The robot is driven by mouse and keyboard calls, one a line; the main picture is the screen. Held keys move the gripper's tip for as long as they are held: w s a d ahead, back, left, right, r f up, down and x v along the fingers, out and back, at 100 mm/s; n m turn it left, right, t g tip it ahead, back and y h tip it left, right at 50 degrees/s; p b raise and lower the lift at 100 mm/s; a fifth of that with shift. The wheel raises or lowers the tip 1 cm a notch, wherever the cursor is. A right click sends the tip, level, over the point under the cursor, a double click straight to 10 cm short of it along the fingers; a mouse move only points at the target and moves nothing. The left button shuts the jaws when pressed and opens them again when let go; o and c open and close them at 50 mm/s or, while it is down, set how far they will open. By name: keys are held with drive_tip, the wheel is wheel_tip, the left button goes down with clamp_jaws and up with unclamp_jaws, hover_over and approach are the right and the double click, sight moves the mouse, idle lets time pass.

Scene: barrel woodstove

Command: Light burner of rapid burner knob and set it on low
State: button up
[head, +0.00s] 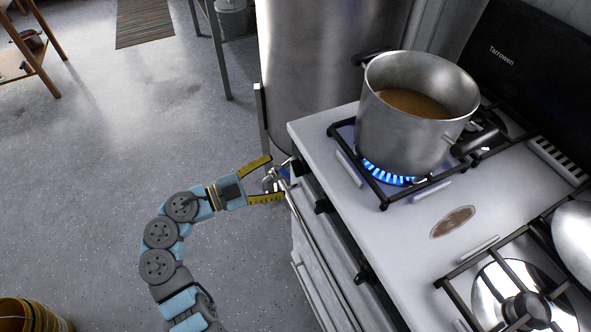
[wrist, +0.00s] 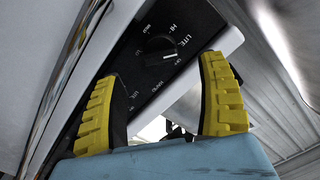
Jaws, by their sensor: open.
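My gripper (head: 272,179) is open at the stove's front left corner, its yellow fingers pointing at the front panel. In the wrist view, a round dark knob (wrist: 160,48) with a light pointer mark sits on a black panel just beyond the open fingers of my gripper (wrist: 164,72). The fingers are apart from the knob. "LITE" and "HI" are printed beside it; other lettering is hard to read. A ring of blue flame (head: 390,175) burns on the burner under a steel pot (head: 407,130). Which knob feeds this burner cannot be told.
The white stove top (head: 375,225) carries black grates, and a steel lid or pan shows at the right edge. More black knobs (head: 322,205) line the front above a long rail (head: 312,238). A metal cylinder (head: 325,60) stands behind. Open floor lies left.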

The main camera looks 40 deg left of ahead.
sight(295, 167)
drive_tip(key=shift+b+x, duration=0.5)
drive_tip(key=shift+x, duration=2.55)
drive_tip(key=c, duration=1.2)
